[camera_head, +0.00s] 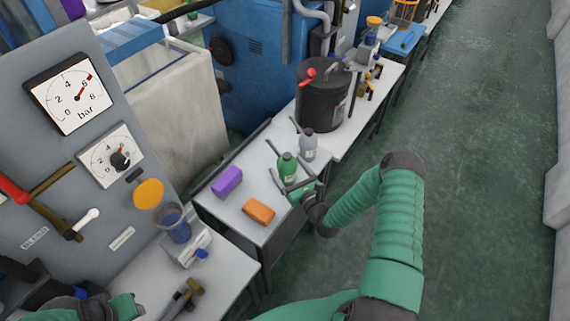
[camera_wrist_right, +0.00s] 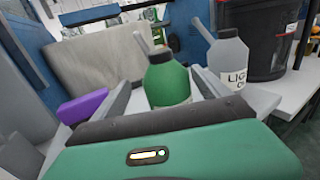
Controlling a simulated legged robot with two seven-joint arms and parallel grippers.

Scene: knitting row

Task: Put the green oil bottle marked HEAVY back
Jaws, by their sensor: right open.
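The green oil bottle (camera_head: 288,168) stands upright on the white table, its grey spout tilted to the left. In the right wrist view the green bottle (camera_wrist_right: 167,80) is between my two fingers, its pale label mostly hidden behind the gripper body. My right gripper (camera_head: 296,186) is open, with one finger on each side of the bottle; I cannot tell whether they touch it. It also shows in the wrist view (camera_wrist_right: 164,88). Part of my left arm shows at the lower left in the head view; its jaws cannot be made out.
A grey bottle (camera_head: 308,145) with a label starting "LIG" (camera_wrist_right: 229,62) stands close behind the green one. A black bucket (camera_head: 322,98) is farther back. A purple block (camera_head: 227,181) and an orange block (camera_head: 259,211) lie on the table (camera_head: 225,211). A gauge panel (camera_head: 100,130) stands left.

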